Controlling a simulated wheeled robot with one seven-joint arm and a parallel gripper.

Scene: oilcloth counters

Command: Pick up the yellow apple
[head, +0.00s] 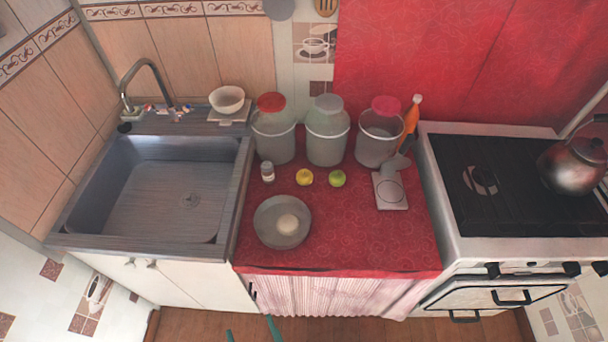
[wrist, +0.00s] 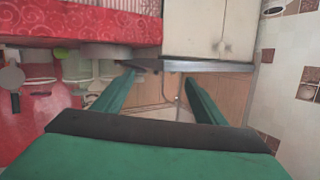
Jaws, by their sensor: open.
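The yellow apple (head: 304,177) sits on the red oilcloth counter (head: 365,245), just left of a green apple (head: 337,178) with a small gap between them. Tall lidded jars stand close behind both. My gripper (head: 250,328) shows only as two teal fingertips at the bottom edge of the head view, in front of the counter and well apart from the apple. In the wrist view the gripper (wrist: 158,76) has its fingers spread with nothing between them. I cannot make out the yellow apple in the wrist view.
A grey bowl (head: 282,222) holding a pale round thing is in front of the apples. A small shaker (head: 267,171) stands left of them. A scale-like white block (head: 390,191) lies to the right. A sink (head: 155,190) and stove (head: 500,190) flank the counter. Its front right is clear.

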